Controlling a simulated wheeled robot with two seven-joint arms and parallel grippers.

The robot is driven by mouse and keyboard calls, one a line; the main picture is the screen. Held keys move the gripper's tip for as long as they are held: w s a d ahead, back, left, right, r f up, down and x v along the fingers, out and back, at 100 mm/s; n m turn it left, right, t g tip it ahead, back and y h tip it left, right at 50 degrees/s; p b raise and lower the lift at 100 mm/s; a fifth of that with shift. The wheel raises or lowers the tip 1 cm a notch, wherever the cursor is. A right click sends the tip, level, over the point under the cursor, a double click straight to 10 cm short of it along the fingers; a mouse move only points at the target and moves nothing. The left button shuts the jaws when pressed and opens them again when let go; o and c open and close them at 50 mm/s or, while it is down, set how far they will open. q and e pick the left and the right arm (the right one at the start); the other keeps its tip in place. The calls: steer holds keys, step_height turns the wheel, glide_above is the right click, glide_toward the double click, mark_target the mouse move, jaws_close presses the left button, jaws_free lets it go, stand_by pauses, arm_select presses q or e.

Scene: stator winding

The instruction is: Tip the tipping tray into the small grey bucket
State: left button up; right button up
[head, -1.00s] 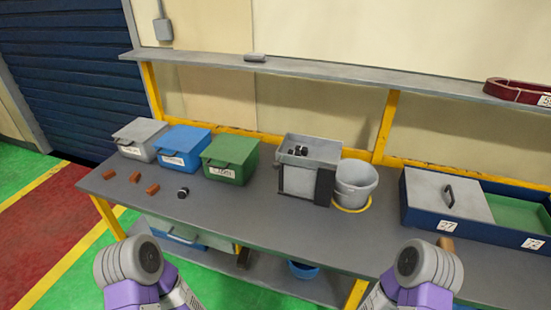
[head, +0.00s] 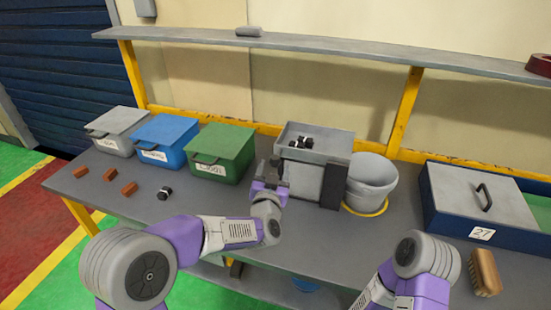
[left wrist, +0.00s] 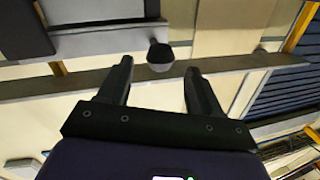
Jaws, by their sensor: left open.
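The tipping tray (head: 335,158) is a grey open box on a stand with a dark upright plate, at the middle of the bench in the head view. Several small black and white parts (head: 304,142) lie in it. The small grey bucket (head: 371,180) stands upright just right of the tray, in a yellow ring. My left gripper (head: 272,170) is in front of the tray's left side, pointing up.
A green bin (head: 220,155), a blue bin (head: 164,142) and a grey bin (head: 118,130) stand left of the tray. Brown blocks (head: 129,188) and a black part (head: 165,192) lie before them. A blue case (head: 455,210) and a brush (head: 484,272) are right. A shelf (head: 330,53) runs above.

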mark_target(275, 165)
arm_select(q)
steer(key=shift+w+d+f, duration=0.1)
steer(key=shift+w+d, duration=0.05)
steer(key=shift+w, duration=1.15)
steer(key=shift+w+d, duration=0.15)
steer(key=shift+w, duration=1.1)
jaws_close()
